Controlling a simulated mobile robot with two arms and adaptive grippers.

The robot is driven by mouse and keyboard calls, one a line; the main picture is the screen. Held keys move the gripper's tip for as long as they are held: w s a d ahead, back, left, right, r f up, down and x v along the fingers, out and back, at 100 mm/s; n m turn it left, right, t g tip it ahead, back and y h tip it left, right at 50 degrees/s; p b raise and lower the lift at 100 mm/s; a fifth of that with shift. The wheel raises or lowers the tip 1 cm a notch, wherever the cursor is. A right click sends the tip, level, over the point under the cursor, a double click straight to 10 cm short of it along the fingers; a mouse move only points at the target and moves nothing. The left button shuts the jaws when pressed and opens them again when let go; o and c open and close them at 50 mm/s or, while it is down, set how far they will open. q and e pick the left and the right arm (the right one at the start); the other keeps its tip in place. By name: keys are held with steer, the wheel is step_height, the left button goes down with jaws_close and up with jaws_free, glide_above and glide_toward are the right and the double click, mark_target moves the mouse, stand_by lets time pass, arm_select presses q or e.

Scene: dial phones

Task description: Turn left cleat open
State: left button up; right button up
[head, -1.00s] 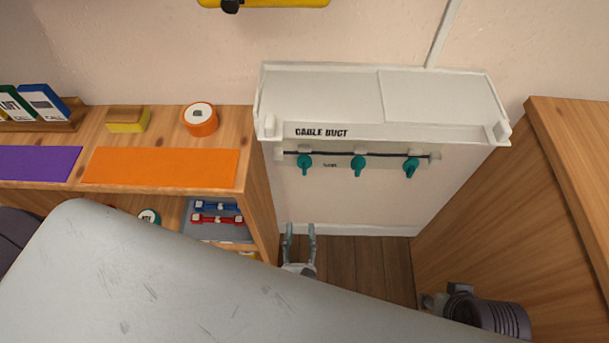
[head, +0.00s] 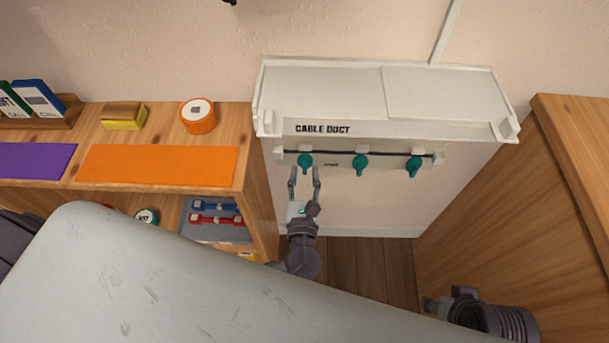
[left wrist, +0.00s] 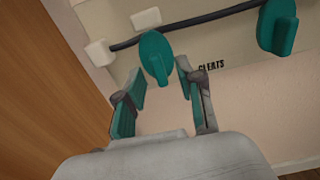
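Three teal cleats sit in a row on a pale strip below the cable duct (head: 325,129), along a black cable (head: 335,153). The left cleat (head: 305,161) is right in front of my left gripper (head: 304,172). In the left wrist view the left cleat (left wrist: 157,57) lies between and just beyond the fingertips of my left gripper (left wrist: 160,78), which is open. I cannot tell if the fingers touch it. The middle cleat (head: 361,163) also shows in the left wrist view (left wrist: 278,27). The right cleat (head: 414,166) is farther right. My right gripper (head: 432,304) is partly hidden at the lower right.
A wooden shelf (head: 250,130) with an orange mat (head: 158,165) stands to the left, close to my left arm. A wooden panel (head: 540,190) rises to the right. The space below the middle and right cleats is clear.

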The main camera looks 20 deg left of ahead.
arm_select(q)
steer(key=shift+w, duration=0.1)
jaws_close()
